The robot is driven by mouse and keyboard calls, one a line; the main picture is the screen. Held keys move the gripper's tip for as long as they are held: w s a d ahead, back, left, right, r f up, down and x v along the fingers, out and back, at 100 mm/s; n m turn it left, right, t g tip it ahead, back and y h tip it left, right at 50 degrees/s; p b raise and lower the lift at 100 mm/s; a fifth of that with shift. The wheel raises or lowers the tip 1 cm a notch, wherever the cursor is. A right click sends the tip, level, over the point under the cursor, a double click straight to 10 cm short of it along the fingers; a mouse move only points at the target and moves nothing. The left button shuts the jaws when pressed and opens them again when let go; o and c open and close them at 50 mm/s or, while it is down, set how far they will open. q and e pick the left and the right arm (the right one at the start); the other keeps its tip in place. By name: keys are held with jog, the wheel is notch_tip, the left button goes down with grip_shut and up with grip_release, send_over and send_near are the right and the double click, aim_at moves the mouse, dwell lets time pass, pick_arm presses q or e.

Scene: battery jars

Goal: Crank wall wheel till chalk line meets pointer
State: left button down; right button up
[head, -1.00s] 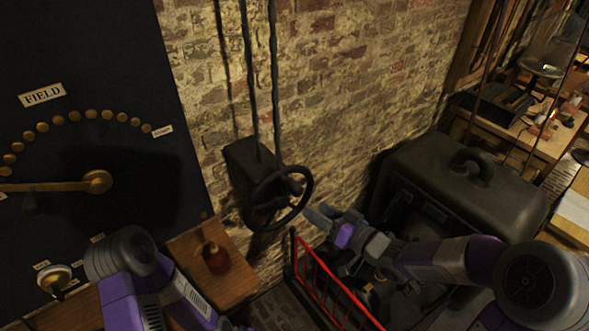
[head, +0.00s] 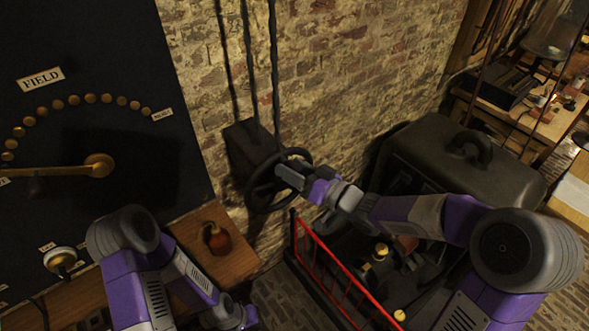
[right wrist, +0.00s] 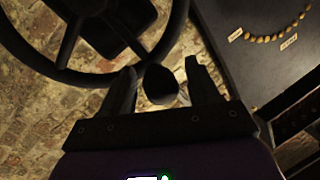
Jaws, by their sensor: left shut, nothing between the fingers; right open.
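The dark wall wheel (head: 252,195) is mounted on the brick wall below a black box. My right gripper (head: 284,174) is at the wheel's right side, in front of its rim. In the right wrist view the wheel's rim (right wrist: 95,75) and spokes fill the upper left. A dark round knob (right wrist: 161,85) shows between the spread fingers of the right gripper (right wrist: 160,76), with gaps on both sides. My left gripper (head: 240,319) is low in the head view, shut and away from the wheel. I cannot make out a chalk line or a pointer.
A red railing (head: 332,270) stands below the right arm, beside a large dark machine (head: 450,160). A dark FIELD panel (head: 100,130) covers the left wall.

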grip_shut()
dwell(0.3)
